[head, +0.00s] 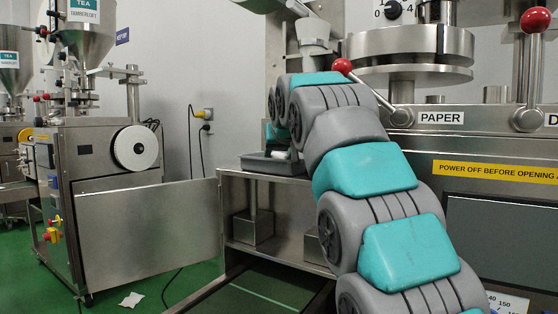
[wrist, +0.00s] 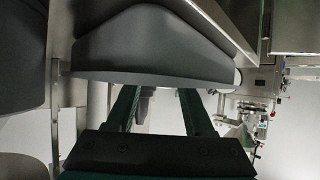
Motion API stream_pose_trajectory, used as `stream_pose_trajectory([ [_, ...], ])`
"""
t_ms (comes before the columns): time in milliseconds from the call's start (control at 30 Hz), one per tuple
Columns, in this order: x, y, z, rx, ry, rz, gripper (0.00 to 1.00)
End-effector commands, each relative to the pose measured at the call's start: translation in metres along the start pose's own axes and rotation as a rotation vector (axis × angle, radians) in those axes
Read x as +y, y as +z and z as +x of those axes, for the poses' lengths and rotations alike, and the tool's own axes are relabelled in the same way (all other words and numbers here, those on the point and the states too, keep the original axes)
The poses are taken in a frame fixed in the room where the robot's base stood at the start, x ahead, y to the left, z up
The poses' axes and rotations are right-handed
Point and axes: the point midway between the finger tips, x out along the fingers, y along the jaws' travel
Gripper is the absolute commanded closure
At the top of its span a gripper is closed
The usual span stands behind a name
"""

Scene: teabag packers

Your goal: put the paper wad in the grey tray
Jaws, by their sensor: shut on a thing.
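The grey tray (head: 262,166) sits on top of the steel cabinet in the head view, just left of my arm, which hides its right part. A small whitish thing (head: 293,154), which looks like the paper wad, shows at the tray beside my arm. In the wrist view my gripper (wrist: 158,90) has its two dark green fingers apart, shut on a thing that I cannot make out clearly. The fingertips end at a large dark grey shape (wrist: 150,60).
A steel machine with a red-knobbed lever (head: 342,66) and a PAPER label (head: 440,118) stands close on the right. An open cabinet door (head: 150,232) reaches out left. A flat white scrap (head: 131,299) lies on the green floor. Another packer (head: 100,190) stands at the left.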

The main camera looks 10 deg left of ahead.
Motion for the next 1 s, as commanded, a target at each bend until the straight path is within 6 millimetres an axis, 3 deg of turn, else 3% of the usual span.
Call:
stream_pose_trajectory([
  [533,0.0004,0.0084,0.0042,0.002,0.0,0.0,0.98],
  [567,0.0003,0.0073,0.0038,0.002,0.0,0.0,0.44],
  [800,0.0003,0.007,0.0037,0.002,0.0,0.0,0.17],
  [1000,0.0003,0.0071,0.0037,0.002,0.0,0.0,0.17],
])
